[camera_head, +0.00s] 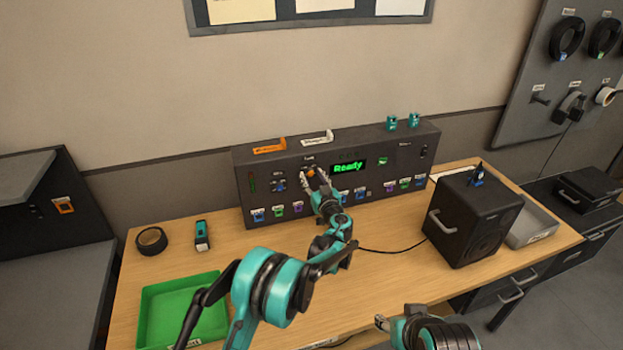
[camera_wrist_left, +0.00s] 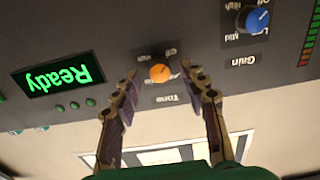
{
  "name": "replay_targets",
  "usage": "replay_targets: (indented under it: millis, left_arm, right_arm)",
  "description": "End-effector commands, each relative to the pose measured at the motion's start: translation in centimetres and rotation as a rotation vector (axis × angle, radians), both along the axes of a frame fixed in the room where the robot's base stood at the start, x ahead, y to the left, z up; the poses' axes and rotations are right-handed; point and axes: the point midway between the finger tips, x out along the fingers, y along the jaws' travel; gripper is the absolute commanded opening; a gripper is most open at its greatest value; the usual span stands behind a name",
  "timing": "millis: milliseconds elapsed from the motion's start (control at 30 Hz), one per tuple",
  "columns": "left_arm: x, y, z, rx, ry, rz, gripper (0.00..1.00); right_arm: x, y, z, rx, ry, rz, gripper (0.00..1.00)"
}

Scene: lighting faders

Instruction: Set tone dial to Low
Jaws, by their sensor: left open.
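The tone dial is a small orange knob (camera_wrist_left: 160,73) on the dark control panel (camera_head: 240,180), under the Tone label. The left wrist view shows it upside down, and its pointer direction is too small to tell. My left gripper (camera_head: 317,180) is at the panel front and partly hides the dial in the head view. In the left wrist view, my left gripper (camera_wrist_left: 161,84) is open, with one finger on each side of the knob and gaps between. My right gripper (camera_head: 381,323) is low at the bottom edge, away from the panel; its jaw state is unclear.
A blue Gain dial (camera_wrist_left: 257,20) is beside the tone dial. A green display (camera_head: 349,166) reads Ready. Several coloured faders line the panel bottom. A black speaker (camera_head: 458,222) stands right, a green tray (camera_head: 160,312) front left, and black tape (camera_head: 151,241) behind it.

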Motion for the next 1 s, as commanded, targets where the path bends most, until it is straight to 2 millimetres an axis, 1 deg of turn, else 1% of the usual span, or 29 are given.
replay_targets:
  millis: [100, 333, 367, 400, 467, 500, 767, 1000]
  left_arm:
    - [0.59, 0.25, 0.02, 0.000, 0.000, 0.001, 0.43]
    - [0.65, 0.27, 0.07, 0.000, 0.000, 0.001, 0.43]
    - [0.65, 0.27, 0.07, 0.000, 0.000, 0.001, 0.38]
    - [0.64, 0.27, 0.07, 0.000, 0.000, 0.001, 0.27]
    - [0.64, 0.27, 0.06, 0.000, 0.000, 0.001, 0.12]
    - [0.63, 0.26, 0.06, 0.000, 0.000, 0.001, 0.01]
    - [0.63, 0.26, 0.05, 0.005, 0.003, 0.001, 0.00]
    - [0.64, 0.24, 0.00, 0.074, 0.025, 0.001, 0.00]
  right_arm:
    - [0.01, 0.00, -0.13, 0.000, 0.000, 0.000, 0.47]
    - [0.00, 0.00, -0.10, 0.000, 0.000, 0.000, 0.47]
    - [0.00, 0.00, -0.10, 0.000, 0.000, 0.000, 0.47]
    - [0.00, 0.00, -0.10, 0.000, 0.000, 0.000, 0.47]
    - [0.00, 0.00, -0.10, 0.000, 0.000, 0.000, 0.47]
    - [0.00, 0.00, -0.10, 0.000, 0.000, 0.000, 0.47]
    - [0.01, 0.00, -0.13, 0.000, 0.000, 0.000, 0.47]
    - [0.00, 0.00, -0.39, 0.000, 0.000, 0.000, 0.47]
